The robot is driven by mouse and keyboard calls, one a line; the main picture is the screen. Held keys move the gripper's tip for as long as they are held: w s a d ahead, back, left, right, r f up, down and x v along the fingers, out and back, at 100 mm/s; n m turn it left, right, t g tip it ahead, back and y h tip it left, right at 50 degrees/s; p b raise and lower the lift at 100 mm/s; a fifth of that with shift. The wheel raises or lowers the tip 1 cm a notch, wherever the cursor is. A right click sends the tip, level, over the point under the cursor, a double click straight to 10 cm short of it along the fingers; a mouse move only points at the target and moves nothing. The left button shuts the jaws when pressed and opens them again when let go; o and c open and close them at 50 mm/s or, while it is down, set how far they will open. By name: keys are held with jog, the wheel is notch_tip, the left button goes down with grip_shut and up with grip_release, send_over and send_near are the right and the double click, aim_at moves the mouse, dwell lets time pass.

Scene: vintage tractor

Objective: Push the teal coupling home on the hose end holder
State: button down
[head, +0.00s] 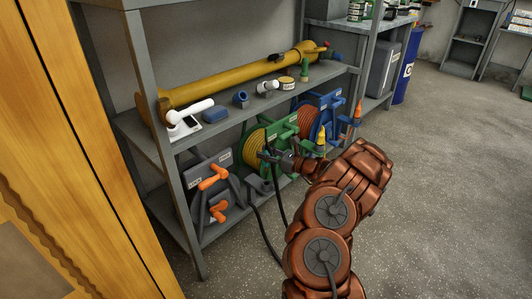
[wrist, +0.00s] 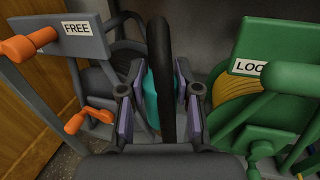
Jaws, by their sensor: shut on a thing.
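The teal coupling (wrist: 152,98) shows in the wrist view between the fingers of my gripper (wrist: 159,80), partly covered by a black hose (wrist: 165,60). My gripper is shut on the coupling. In the head view my gripper (head: 270,157) is in front of the green hose reel (head: 283,130), and the coupling cannot be made out. The black hose (head: 264,222) hangs below the gripper in the head view. I cannot make out the hose end holder or whether the coupling touches it.
A grey reel frame (wrist: 120,48) with a "FREE" label and orange handles (head: 213,177) stands left of my gripper. The green reel (wrist: 262,45), partly labelled "LOC", is close on the right. A blue reel (head: 325,112) stands beyond it. Open floor (head: 430,170) lies right of the shelf.

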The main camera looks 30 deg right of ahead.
aim_at(267, 171)
jog(key=shift+d+f+b, duration=0.1)
jog(key=shift+f+b, duration=0.9)
jog(key=shift+f, duration=1.45)
jog(key=shift+f+b, duration=1.05)
jog(key=shift+f, duration=0.75)
jog(key=c, duration=0.7)
grip_release()
jog(key=shift+c, duration=0.2)
jog(key=shift+s, duration=0.1)
jog(key=v, duration=1.2)
